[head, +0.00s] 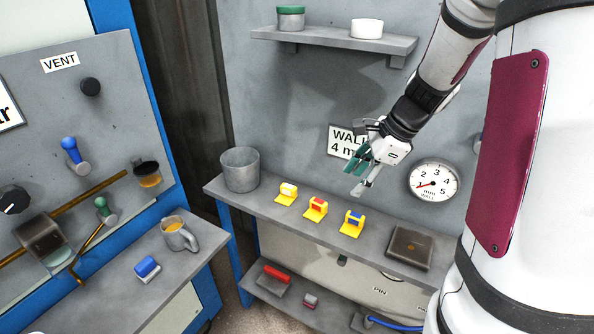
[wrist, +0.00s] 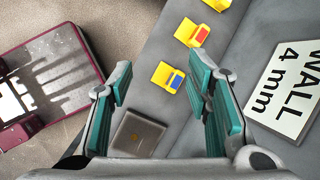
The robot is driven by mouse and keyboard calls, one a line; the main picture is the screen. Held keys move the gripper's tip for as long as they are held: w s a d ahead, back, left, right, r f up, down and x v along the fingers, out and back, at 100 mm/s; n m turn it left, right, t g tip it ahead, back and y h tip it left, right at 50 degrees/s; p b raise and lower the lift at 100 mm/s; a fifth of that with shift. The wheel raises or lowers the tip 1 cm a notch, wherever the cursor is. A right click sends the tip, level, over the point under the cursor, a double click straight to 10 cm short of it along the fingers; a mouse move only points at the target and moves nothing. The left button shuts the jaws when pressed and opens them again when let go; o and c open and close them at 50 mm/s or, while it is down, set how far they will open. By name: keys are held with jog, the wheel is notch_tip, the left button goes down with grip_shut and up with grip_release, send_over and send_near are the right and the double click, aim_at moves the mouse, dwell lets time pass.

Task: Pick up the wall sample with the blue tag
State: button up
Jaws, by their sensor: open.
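The wall sample with the blue tag (head: 352,222) is a small yellow piece on the grey bench, the rightmost of three in the head view. In the wrist view the blue-tagged sample (wrist: 169,77) lies ahead of the fingers, between their lines. The red-tagged sample (head: 316,208) and the white-tagged sample (head: 286,194) stand to its left in the head view. My gripper (head: 360,174) is open and empty, above the bench and apart from the samples. Its teal finger pads (wrist: 163,100) show in the wrist view.
A grey bucket (head: 241,170) stands at the bench's left end. A square grey-brown plate (head: 409,248) lies right of the samples. A wall sign (head: 338,141) and a round gauge (head: 433,181) are behind. A shelf (head: 330,40) is above, and a lower shelf holds small items.

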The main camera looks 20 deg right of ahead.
jog(key=w+d+f+m, duration=0.1)
jog(key=d+f+m, duration=0.5)
jog(key=d, duration=0.2)
send_over(356, 215)
jog(key=s+d, duration=0.2)
jog(key=shift+h, duration=0.4)
jog(key=f, duration=0.7)
jog(key=shift+a+f, duration=0.15)
jog(key=shift+a, duration=0.1)
jog(key=shift+p+x, duration=0.55)
jog(key=shift+x, duration=2.7)
jog(key=shift+a, duration=0.1)
jog(key=shift+c, duration=0.2)
jog(key=c, duration=1)
